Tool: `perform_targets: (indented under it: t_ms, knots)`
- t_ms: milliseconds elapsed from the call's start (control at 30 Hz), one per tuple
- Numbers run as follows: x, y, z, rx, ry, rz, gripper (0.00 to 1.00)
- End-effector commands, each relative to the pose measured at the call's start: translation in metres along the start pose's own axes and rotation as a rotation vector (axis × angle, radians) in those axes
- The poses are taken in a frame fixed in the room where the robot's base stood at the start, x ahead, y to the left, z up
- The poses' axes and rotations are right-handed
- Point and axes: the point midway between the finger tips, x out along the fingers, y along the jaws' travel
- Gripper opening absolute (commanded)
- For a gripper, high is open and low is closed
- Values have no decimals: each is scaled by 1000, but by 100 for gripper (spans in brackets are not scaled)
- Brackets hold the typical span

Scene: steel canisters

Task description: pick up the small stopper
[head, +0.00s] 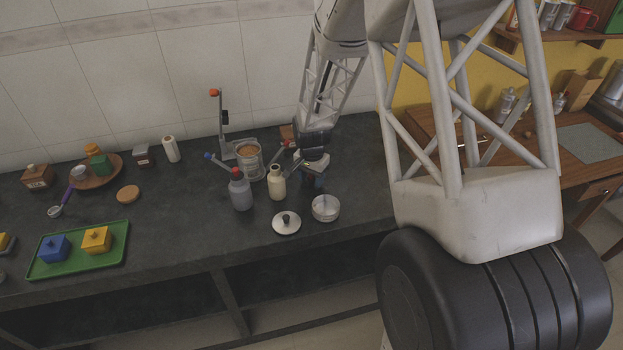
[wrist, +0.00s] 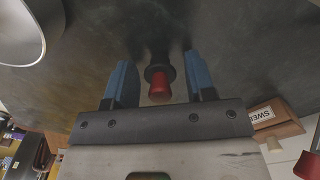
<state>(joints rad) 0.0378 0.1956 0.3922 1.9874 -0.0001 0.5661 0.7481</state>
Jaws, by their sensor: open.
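The small stopper (wrist: 159,85), which has a red end and a dark collar, shows in the wrist view between the two blue fingers of my gripper (wrist: 157,62). The fingers stand apart on either side of it, with a visible gap at each side. I cannot tell its height relative to the fingertips. In the head view my gripper (head: 316,178) is low over the dark counter, behind the steel canister (head: 325,208). The stopper is not clearly seen there. A steel lid (head: 286,222) with a dark knob lies left of the canister.
A cream bottle (head: 277,184), a grey bottle (head: 241,190) and a glass jar (head: 250,160) stand close left of my gripper. A labelled box (wrist: 277,119) is near it in the wrist view. A green tray (head: 78,262) lies far left. The counter's right end is clear.

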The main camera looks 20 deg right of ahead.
Motion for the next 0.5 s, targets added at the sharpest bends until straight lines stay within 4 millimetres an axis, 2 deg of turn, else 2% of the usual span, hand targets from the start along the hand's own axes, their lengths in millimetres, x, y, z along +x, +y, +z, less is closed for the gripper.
perform_targets:
  t_ms: [267,367,500]
  knots:
    - [0,0,0,0,0,0,50]
    - [0,0,0,0,0,0,38]
    - [0,0,0,0,0,0,16]
